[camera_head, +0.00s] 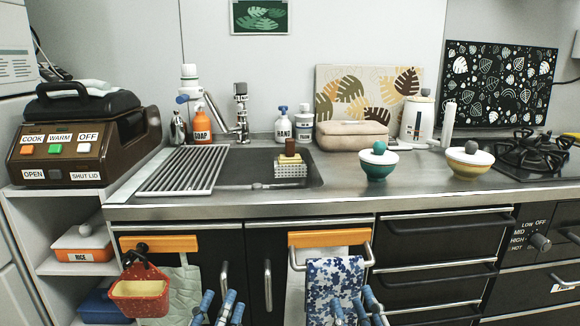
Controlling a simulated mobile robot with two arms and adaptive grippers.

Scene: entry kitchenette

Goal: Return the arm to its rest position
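My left gripper (217,309) shows at the bottom edge, low in front of the dark cabinet doors. Its blue-tipped fingers point up and stand apart, with nothing seen between them. My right gripper (356,309) shows at the bottom edge too, in front of the blue-and-white patterned towel (332,280). Its blue-tipped fingers also stand apart and hold nothing that I can see. Both grippers are below the counter edge. The arms behind them are out of view.
The steel counter (350,200) runs above both grippers. A red basket (141,292) hangs left of my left gripper, beside a pale green cloth (183,290). Door handles (268,285) and drawer handles (440,268) stick out. A teal bowl (377,170) and yellow bowl (468,166) stand on the counter.

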